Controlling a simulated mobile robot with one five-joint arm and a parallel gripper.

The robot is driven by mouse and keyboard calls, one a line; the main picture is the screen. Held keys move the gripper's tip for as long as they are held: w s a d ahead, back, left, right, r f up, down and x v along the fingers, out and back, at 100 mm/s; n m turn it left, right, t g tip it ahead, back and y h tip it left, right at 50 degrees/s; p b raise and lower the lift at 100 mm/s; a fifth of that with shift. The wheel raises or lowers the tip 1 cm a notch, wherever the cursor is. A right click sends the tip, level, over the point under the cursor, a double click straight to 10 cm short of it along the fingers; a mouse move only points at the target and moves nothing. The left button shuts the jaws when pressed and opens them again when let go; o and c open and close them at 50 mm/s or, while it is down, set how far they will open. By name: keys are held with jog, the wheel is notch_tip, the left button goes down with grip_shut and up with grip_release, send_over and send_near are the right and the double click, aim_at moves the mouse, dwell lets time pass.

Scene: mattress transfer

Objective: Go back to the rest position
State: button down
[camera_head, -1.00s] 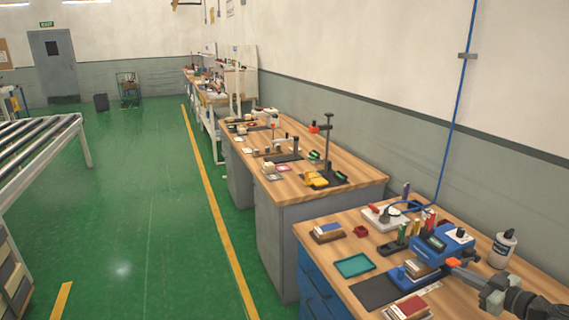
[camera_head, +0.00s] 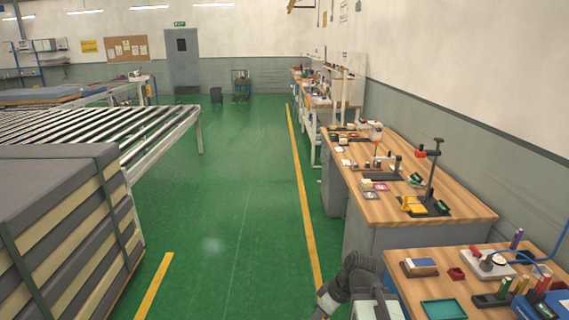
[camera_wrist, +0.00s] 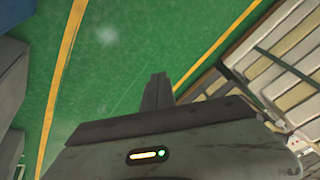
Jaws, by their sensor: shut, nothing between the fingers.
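My gripper (camera_wrist: 158,88) shows in the wrist view as two dark fingers pressed together, with nothing between them. It points out over the green floor (camera_wrist: 115,65), clear of any object. In the head view, part of my dark grey arm shows at the bottom, beside the left edge of the near workbench (camera_head: 395,268). I cannot make out the fingertips there.
Strapped stacked mattresses (camera_head: 70,225) stand at the left, beside a roller conveyor (camera_head: 110,130); the stack also shows in the wrist view (camera_wrist: 285,60). Workbenches with small tools line the right wall. The green aisle (camera_head: 215,200) between is clear.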

jog(key=s+d+f+m+h, duration=0.1)
jog(key=d+m+h, duration=0.4)
jog(key=m, duration=0.5)
jog(key=shift+s+d+f+g, duration=0.3)
jog(key=shift+d+f, duration=0.2)
jog(key=shift+d, duration=0.7)
